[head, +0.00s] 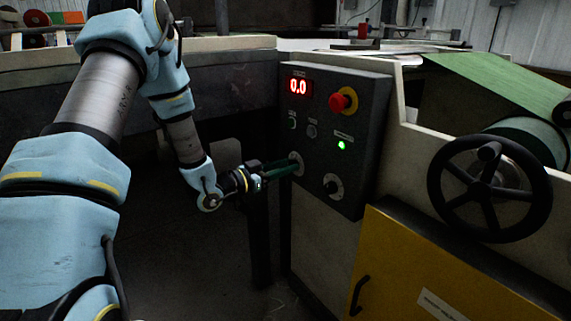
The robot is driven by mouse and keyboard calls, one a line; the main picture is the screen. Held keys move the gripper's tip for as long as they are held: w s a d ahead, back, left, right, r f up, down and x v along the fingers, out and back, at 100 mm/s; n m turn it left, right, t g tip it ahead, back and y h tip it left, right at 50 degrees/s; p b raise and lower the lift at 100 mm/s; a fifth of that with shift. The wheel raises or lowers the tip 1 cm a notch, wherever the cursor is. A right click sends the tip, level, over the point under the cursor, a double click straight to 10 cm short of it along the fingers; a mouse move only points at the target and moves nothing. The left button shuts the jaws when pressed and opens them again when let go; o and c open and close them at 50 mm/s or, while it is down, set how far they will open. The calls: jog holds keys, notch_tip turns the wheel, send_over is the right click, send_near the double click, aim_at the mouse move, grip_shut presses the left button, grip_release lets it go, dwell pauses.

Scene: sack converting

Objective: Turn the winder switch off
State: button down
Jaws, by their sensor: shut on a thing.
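A dark control panel (362,108) is fixed to the pale side of the machine. Two rotary switches with pale round plates sit low on it. My gripper (293,168) is at the left switch (299,158), its dark green fingers shut on that switch's knob. The fingers hide most of the knob, so its angle cannot be read. The right switch (333,186) stands free, its dark knob showing. The labels are too small to read, so I cannot tell which is the winder switch.
A red emergency button (339,102) on a yellow base sticks out above the switches. A black handwheel (489,188) projects at the right, near a green roll (529,137). A yellow cabinet door (415,275) lies below. Dark open floor is left of the panel.

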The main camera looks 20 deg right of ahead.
dwell(0.3)
jog(key=c, duration=0.9)
grip_release()
jog(key=shift+a, duration=0.15)
jog(key=a, duration=0.3)
jog(key=s+a, duration=0.1)
jog(key=a, duration=0.3)
jog(key=s+a, duration=0.1)
jog(key=a, duration=0.2)
jog(key=shift+a, duration=0.25)
